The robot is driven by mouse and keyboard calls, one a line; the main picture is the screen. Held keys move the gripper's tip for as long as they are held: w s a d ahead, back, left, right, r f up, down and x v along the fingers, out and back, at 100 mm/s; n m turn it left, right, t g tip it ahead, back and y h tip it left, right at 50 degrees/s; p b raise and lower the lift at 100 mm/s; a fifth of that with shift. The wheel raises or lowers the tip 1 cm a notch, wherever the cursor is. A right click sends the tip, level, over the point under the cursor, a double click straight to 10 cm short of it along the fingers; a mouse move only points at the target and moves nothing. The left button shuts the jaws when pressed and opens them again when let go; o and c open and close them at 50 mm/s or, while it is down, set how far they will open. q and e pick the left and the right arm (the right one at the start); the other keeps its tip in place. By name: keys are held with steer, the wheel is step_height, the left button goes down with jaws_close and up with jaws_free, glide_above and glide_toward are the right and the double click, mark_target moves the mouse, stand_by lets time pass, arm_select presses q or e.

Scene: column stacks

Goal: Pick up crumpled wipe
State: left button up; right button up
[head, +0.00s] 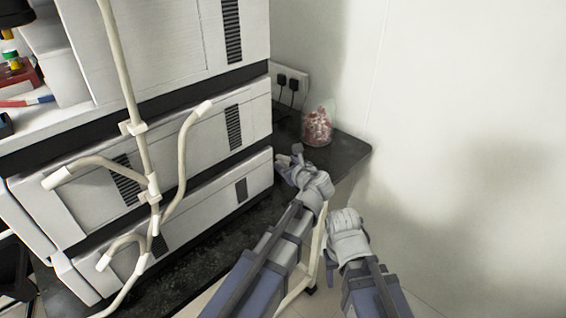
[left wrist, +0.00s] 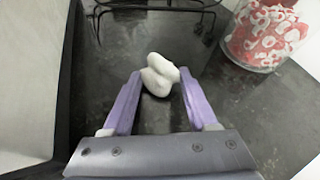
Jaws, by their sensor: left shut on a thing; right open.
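The crumpled wipe (left wrist: 158,78) is a small white lump between the two purple fingertips of my left gripper (left wrist: 160,76) in the left wrist view. The fingers are shut on it, over the dark bench top. In the head view my left gripper (head: 290,163) is by the right end of the stacked instruments, above the bench. The wipe is too small to make out surely there. My right gripper (head: 346,220) is in front of the bench, to the right of the left arm. It is open and its fingers are mostly hidden by its own wrist.
A clear jar with red and white pieces (head: 318,127) stands on the dark bench (head: 348,152) near the wall. White instruments (head: 225,130) fill the left, with cream tubing (head: 140,110) in front. Wall plugs (head: 288,83) are behind.

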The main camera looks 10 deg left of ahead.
mark_target(286, 166)
arm_select(q)
steer(key=c, duration=0.7)
steer(key=shift+o, duration=0.2)
step_height(286, 166, up, 10)
steer(key=p, duration=1)
